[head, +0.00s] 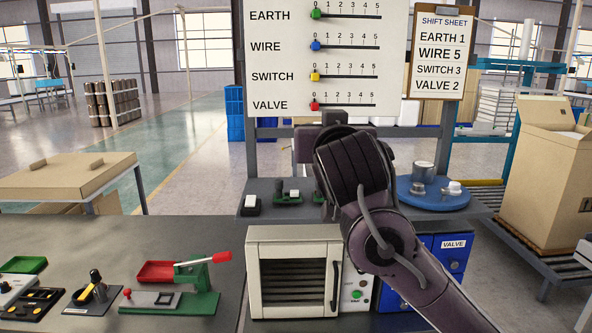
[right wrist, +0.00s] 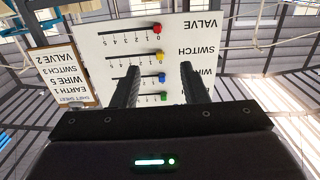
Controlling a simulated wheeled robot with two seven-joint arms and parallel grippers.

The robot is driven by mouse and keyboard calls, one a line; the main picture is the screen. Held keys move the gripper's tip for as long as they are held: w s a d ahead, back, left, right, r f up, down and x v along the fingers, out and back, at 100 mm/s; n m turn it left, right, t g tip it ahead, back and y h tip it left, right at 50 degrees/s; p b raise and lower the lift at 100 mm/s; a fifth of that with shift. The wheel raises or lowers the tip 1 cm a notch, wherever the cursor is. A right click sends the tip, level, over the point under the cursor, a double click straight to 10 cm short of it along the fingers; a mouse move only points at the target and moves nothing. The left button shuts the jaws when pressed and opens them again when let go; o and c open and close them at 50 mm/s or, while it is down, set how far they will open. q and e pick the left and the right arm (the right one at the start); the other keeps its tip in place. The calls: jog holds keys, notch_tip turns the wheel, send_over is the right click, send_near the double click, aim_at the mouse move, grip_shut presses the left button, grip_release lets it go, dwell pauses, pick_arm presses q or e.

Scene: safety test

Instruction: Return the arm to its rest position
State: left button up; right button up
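My right arm (head: 378,240) rises from the bottom right of the head view, in front of the shelf and white oven-like box. Its wrist hides most of the gripper there. In the right wrist view my right gripper (right wrist: 158,68) has its two fingers well apart with nothing between them. The fingers point toward the white slider board, which appears upside down. My left arm and gripper are in neither view.
The slider board (head: 325,55) has all knobs at 0. The shift sheet (head: 440,52) hangs beside it. A white oven-like box (head: 292,232), blue turntable (head: 433,203) and blue VALVE drawer (head: 452,246) stand near my arm. A green-and-red press (head: 190,303) sits on the left bench.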

jog(key=s+d+f+g, duration=0.2)
jog(key=f, duration=0.8)
jog(key=s+d+f+n+g+y, duration=0.1)
jog(key=s+f+g, duration=0.15)
jog(key=f, duration=0.75)
jog(key=s+d+f+g, duration=0.2)
jog(key=f+g, duration=0.1)
jog(key=f, duration=0.7)
jog(key=s+d+f+g+h, duration=0.1)
jog(key=s+d+f+g, duration=0.3)
jog(key=s+f, duration=0.65)
jog(key=s+d+f+g, duration=0.3)
jog(key=s+d+f, duration=0.3)
jog(key=s+f, duration=0.45)
jog(key=s+f+g, duration=0.1)
jog(key=s+f, duration=0.1)
jog(key=f, duration=1.4)
jog(key=s+f, duration=0.3)
jog(key=f, duration=1.2)
jog(key=s+d+f+n+g, duration=0.1)
jog(key=s+d+f, duration=0.2)
jog(key=s+f, duration=1.2)
jog(key=s, duration=0.3)
jog(key=shift+f+h, duration=0.15)
jog(key=shift+h, duration=0.15)
